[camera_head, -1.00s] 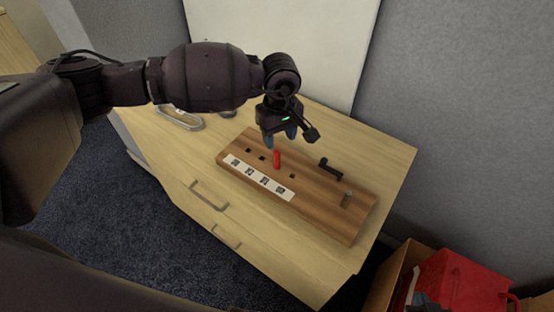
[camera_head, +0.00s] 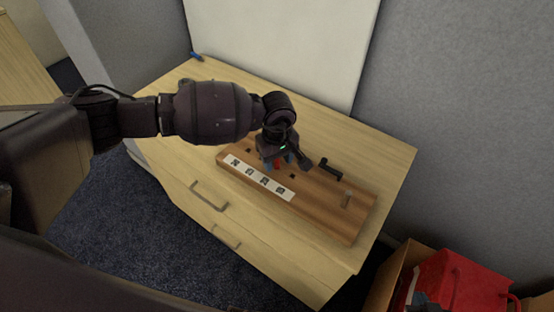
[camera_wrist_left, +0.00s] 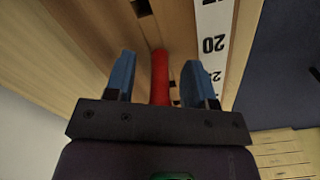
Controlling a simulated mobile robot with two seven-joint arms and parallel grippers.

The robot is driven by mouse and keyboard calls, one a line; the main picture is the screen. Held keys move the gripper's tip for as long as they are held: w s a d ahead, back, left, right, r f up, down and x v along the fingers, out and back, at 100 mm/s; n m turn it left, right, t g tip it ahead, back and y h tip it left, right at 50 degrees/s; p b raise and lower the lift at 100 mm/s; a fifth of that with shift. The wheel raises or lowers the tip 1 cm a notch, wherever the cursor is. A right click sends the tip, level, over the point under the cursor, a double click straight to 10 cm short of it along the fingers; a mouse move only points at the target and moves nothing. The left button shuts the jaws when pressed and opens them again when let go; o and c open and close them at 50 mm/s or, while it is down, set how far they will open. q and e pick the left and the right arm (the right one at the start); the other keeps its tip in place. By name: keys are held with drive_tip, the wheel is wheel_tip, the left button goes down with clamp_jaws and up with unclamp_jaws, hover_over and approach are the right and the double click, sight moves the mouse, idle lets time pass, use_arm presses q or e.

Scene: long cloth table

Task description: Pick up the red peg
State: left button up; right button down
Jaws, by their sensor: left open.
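The red peg (camera_head: 277,164) stands upright in the wooden board (camera_head: 325,205) on the cabinet top. My left gripper (camera_head: 279,161) is lowered over the peg, with its blue fingertips on either side of it. In the left wrist view the red peg (camera_wrist_left: 160,75) lies between the two open blue fingers (camera_wrist_left: 161,80), with gaps on both sides. The gripper hides part of the peg in the head view. My right gripper is not in view.
A white number strip (camera_head: 258,177) runs along the board's front. A black lever-like piece (camera_head: 331,168) and a grey peg (camera_head: 348,196) are on its right part. A white panel (camera_head: 285,45) stands behind. A box with a red item (camera_head: 460,282) is at lower right.

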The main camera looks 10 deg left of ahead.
use_arm(q)
clamp_jaws()
wheel_tip(320, 180, up, 20)
drive_tip(key=shift+p, duration=0.4)
use_arm(e)
drive_tip(key=shift+w+a+r, duration=0.1)
drive_tip(key=shift+w+r, duration=0.55)
drive_tip(key=shift+r, duration=0.2)
